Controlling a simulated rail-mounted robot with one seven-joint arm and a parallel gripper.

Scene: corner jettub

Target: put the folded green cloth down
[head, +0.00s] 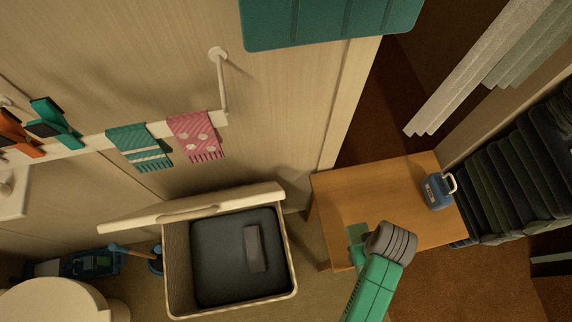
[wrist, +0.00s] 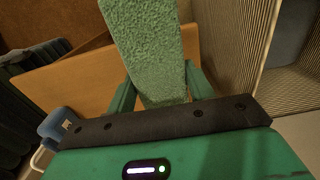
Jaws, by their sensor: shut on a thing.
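The folded green cloth (wrist: 148,50) is a thick, rough-textured light green strip in the wrist view. My gripper (wrist: 160,85) is shut on it, with a green finger on each side. The cloth sticks out past the fingers, and its far end is cut off at the top edge. In the head view my gripper (head: 357,236) is over the front left part of a wooden table (head: 385,190). The cloth is hard to tell apart from my green gripper there. I cannot tell how high the cloth is above the tabletop.
A blue jug with a white handle (head: 436,190) stands at the table's right side. An open hamper (head: 292,250) with a dark lining and a small grey item (head: 254,248) inside stands left of the table. Dark stacked textiles (head: 510,165) are at right. The table's middle is clear.

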